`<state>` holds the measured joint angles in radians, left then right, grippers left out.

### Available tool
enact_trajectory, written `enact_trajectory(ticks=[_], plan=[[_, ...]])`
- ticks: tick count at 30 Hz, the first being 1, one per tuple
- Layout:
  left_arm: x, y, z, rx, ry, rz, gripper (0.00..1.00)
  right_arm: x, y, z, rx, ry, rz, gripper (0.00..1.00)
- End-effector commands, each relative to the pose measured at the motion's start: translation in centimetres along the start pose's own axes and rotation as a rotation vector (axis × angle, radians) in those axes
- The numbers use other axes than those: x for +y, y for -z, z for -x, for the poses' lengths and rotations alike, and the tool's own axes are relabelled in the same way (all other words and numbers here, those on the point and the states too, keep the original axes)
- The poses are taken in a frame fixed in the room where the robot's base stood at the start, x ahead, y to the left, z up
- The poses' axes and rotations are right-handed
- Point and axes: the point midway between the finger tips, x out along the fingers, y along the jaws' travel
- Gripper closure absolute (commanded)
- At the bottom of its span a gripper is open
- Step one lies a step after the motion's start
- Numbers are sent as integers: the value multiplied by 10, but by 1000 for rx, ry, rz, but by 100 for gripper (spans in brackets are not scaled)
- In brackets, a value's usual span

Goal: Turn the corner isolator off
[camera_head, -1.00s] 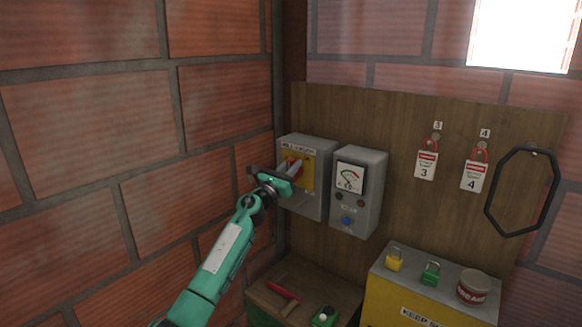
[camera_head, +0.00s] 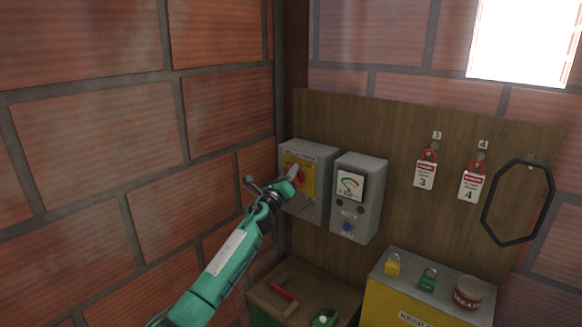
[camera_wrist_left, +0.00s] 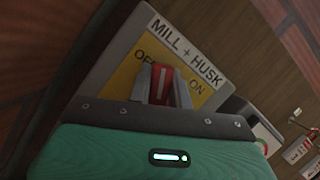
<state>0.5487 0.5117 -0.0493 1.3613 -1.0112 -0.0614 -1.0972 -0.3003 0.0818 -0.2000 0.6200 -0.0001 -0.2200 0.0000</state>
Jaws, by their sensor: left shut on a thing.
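The corner isolator (camera_head: 307,206) is a grey box on the wooden board by the wall corner, with a yellow plate and a red handle (camera_head: 295,173). The left wrist view shows its label, "MILL + HUSK" (camera_wrist_left: 186,52), and the words OFF and ON on the yellow plate. My left gripper (camera_head: 291,175) is shut on the red handle (camera_wrist_left: 161,82), with a grey finger on each side of it. The handle's upper end lies close to the word OFF, which is partly covered. The handle's lower part is hidden behind my gripper. My right gripper is not in view.
A grey meter box (camera_head: 367,211) stands close to the isolator's right. Red tags 3 (camera_head: 425,174) and 4 (camera_head: 471,186) and a black loop (camera_head: 486,219) hang further right. Below are a wooden surface (camera_head: 337,292) with a red-handled tool and a yellow box (camera_head: 372,300) bearing padlocks and a tin.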

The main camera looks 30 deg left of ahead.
Motion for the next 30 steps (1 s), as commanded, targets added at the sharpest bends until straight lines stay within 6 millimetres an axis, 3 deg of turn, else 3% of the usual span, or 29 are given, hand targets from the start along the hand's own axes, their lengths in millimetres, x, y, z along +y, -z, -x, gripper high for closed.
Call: enact_trajectory(ticks=[8,30], plan=[[6,0,0,1,-101,242,100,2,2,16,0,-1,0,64],[20,10,4,1,-347,833,100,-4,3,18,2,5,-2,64]])
